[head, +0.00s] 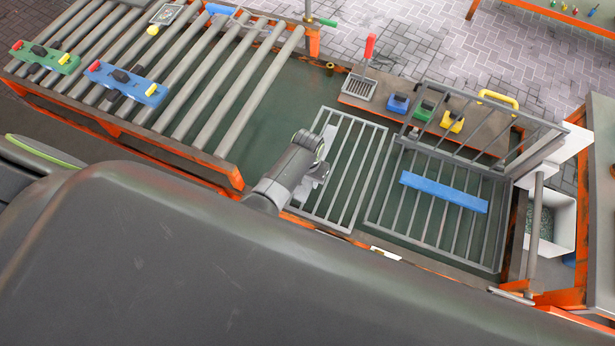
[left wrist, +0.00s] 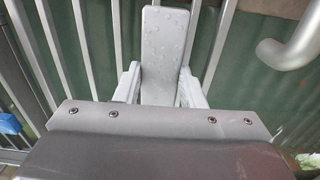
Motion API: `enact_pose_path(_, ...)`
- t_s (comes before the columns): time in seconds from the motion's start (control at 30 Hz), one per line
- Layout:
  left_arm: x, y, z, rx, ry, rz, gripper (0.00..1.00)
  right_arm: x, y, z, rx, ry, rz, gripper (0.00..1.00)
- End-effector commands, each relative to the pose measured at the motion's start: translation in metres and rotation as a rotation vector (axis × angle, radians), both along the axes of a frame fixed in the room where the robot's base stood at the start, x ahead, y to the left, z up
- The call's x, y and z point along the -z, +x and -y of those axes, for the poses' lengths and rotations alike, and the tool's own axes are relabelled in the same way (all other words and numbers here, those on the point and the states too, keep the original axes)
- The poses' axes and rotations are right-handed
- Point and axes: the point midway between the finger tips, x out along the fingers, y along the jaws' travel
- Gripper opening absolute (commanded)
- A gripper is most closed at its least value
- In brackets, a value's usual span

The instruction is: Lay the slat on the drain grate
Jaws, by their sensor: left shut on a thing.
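My left gripper (head: 318,174) is over the left barred grate (head: 362,172) in the head view. It is shut on a pale grey slat (left wrist: 164,45), whose wet-looking top shows between the two fingers in the left wrist view. The slat's far end shows beyond the gripper in the head view (head: 328,141); the rest is hidden by my arm. The slat lies roughly along the bars. I cannot tell whether it touches them. A blue slat (head: 444,191) lies across the right barred grate (head: 436,226). My right gripper is not in view.
A raised barred frame (head: 478,100) stands behind the right grate. Rollers (head: 262,80) with green (head: 45,57) and blue (head: 125,83) pieces fill the left. A white bin (head: 553,222) is at right.

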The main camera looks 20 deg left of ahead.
Motion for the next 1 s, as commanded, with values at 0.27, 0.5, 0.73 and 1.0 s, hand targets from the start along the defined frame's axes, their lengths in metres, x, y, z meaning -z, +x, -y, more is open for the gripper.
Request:
enact_pose_path(0.27,-0.001,0.001,0.000,0.000,0.000,0.002,0.08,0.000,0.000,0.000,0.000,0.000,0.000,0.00)
enact_pose_path(0.5,0.003,0.001,0.000,0.000,0.000,0.001,0.08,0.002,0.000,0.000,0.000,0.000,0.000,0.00)
enact_pose_path(0.73,0.007,0.001,0.000,0.000,0.000,0.001,0.08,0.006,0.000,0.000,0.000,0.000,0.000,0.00)
enact_pose_path(1.0,0.013,0.001,0.000,0.000,0.000,0.001,0.08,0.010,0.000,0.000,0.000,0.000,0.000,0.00)
